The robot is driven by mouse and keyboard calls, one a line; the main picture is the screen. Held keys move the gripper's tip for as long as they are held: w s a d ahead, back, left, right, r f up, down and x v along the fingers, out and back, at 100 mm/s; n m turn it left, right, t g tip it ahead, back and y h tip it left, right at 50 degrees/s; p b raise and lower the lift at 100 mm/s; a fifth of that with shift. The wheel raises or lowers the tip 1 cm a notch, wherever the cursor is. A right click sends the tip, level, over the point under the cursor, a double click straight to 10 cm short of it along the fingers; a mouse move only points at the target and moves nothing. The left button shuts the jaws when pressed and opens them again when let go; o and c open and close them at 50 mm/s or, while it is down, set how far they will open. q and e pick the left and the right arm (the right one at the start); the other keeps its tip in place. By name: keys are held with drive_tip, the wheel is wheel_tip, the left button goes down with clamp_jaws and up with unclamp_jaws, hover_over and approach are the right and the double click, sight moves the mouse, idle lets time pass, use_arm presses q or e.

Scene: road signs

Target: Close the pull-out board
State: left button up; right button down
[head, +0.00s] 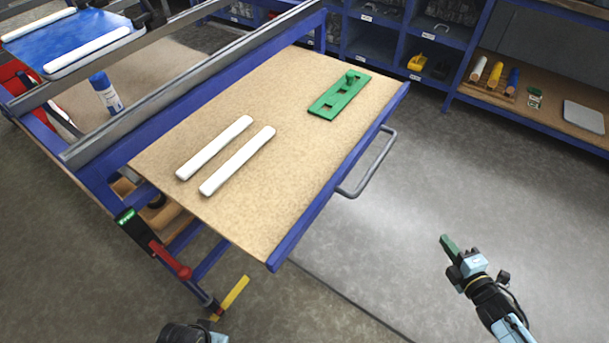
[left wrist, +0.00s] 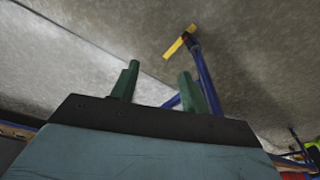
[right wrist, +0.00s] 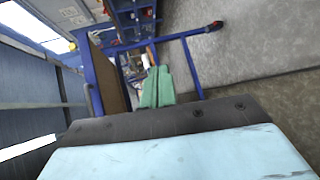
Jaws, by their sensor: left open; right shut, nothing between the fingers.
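The pull-out board (head: 290,100) is a tan board with a blue front edge, and it sticks out from the blue frame in the head view. A grey bar handle (head: 372,165) is fixed to its front edge. My right gripper (head: 449,247) is shut and empty, to the right of the handle and apart from it. In the right wrist view its green fingers (right wrist: 157,88) are together, with the board's edge beyond them. My left gripper shows open and empty in the left wrist view (left wrist: 158,85), over the floor. Only part of my left arm shows at the bottom of the head view.
Two white bars (head: 225,155) and a green plate with cutouts (head: 339,95) lie on the board. A red-handled tool (head: 165,255) hangs at the frame's near side, above a yellow-ended foot (head: 235,293). Shelves (head: 430,40) stand behind. The floor right of the board is clear.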

drive_tip(key=w+a+r+n+g+y+b, duration=0.1)
drive_tip(key=a+r+n+g+y+b, duration=0.15)
drive_tip(key=r+n+y+b, duration=0.75)
drive_tip(key=w+a+r+n+g+y+p, duration=0.1)
drive_tip(key=a+r+n+y, duration=0.4)
drive_tip(key=n, duration=1.1)
use_arm(q)
wheel_tip(320, 180, up, 12)
drive_tip(key=w+t+b, duration=0.1)
drive_tip(key=w+t, duration=0.1)
drive_tip(key=shift+w+d+r, duration=0.2)
drive_tip(key=shift+w+d, duration=0.2)
use_arm(e)
drive_tip(key=w+a+r+h, duration=0.1)
drive_tip(key=w+a+r, duration=0.2)
drive_tip(key=w+a, duration=0.4)
drive_tip(key=shift+w+a+r+h, duration=0.15)
drive_tip(key=shift+w+a+h, duration=0.2)
drive_tip(key=shift+a, duration=0.9)
